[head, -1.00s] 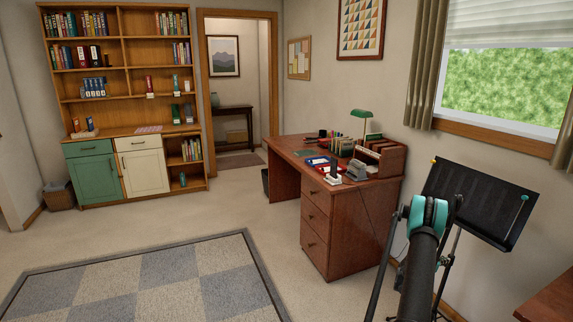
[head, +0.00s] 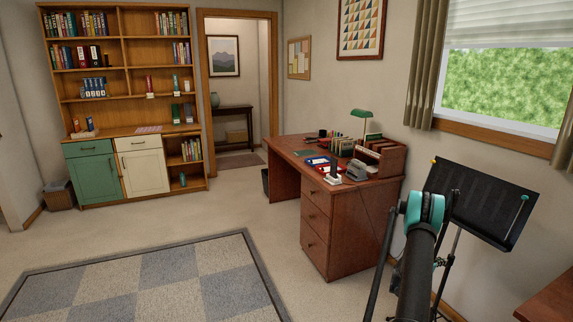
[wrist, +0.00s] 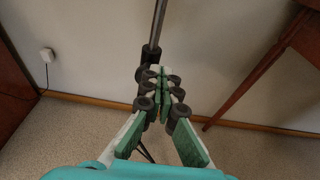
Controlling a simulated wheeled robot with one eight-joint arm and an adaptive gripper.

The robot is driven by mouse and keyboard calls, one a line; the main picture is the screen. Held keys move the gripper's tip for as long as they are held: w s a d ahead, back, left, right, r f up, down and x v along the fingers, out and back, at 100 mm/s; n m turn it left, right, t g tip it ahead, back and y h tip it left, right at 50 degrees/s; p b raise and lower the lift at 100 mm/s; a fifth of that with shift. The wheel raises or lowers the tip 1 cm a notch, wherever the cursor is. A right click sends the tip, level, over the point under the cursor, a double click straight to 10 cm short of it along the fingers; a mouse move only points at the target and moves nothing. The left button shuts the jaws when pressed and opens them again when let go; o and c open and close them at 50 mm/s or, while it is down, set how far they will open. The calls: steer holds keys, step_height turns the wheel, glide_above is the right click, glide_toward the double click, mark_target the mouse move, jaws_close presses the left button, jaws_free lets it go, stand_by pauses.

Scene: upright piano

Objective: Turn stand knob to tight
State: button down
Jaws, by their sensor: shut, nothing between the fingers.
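The black music stand (head: 480,200) stands at the right in the head view, its desk tilted and its lower part partly behind my arm. In the wrist view its grey pole (wrist: 158,22) rises just beyond my fingers, with a dark collar (wrist: 151,52) on it. My gripper (wrist: 164,78) is shut and empty, its green-padded fingers together in front of the pole near the collar. I cannot tell whether they touch it. I cannot make out the knob clearly; the fingers cover the area below the collar. In the head view my arm hides most of the gripper.
A wooden desk (head: 318,232) with drawers stands left of the stand. A brown wooden piece (head: 548,297) is at the lower right, and a slanted wooden leg (wrist: 258,75) shows right of my gripper. The wall is close behind the stand. Carpet to the left is clear.

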steer(key=a, duration=0.1)
steer(key=s+a, duration=0.1)
steer(key=shift+s+a, duration=0.1)
steer(key=shift+a, duration=0.3)
steer(key=w+d, duration=0.4)
steer(key=shift+w+d, duration=0.15)
steer(key=shift+d, duration=0.2)
stand_by(0.5)
steer(key=shift+f, duration=0.35)
stand_by(0.5)
